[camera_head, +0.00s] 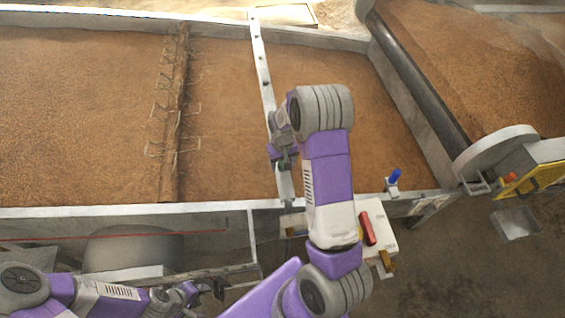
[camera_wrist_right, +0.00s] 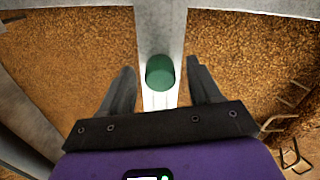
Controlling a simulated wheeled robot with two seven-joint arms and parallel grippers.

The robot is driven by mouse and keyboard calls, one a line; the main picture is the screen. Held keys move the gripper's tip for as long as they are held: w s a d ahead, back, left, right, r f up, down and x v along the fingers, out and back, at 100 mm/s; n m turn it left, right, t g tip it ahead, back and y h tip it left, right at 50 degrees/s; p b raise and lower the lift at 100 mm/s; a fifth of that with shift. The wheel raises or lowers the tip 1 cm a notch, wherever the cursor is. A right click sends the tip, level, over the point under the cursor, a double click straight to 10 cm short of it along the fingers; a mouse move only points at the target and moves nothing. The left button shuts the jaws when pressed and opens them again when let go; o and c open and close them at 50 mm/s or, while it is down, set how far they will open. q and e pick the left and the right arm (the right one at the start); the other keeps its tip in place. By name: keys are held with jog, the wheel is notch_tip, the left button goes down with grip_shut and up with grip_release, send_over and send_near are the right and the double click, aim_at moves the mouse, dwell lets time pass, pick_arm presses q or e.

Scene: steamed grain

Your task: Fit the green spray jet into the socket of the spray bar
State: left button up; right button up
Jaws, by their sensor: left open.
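The spray bar (camera_head: 262,62) is a pale metal bar with small dark spots, lying across the grain bed; it also shows in the right wrist view (camera_wrist_right: 160,30). The green spray jet (camera_wrist_right: 160,72) is a short dark-green cylinder over the bar, between the fingers of my right gripper (camera_wrist_right: 160,64). Those fingers are apart, with a gap on each side of the jet. I cannot tell whether the jet sits in a socket. In the head view my right gripper (camera_head: 284,160) is over the near part of the bar, largely hidden. My left gripper (camera_head: 212,289) is open and empty at the lower left.
A rake-like bar (camera_head: 172,110) with wire hooks crosses the grain to the left. A white box (camera_head: 378,228) with a red handle stands beside my right arm. A blue knob (camera_head: 394,176) stands on the near trough rim (camera_head: 120,212). A roller (camera_head: 420,85) lies at right.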

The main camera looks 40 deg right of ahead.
notch_tip(320, 180, up, 8)
jog(key=shift+f+p, duration=0.2)
jog(key=shift+p, duration=0.45)
dwell(0.6)
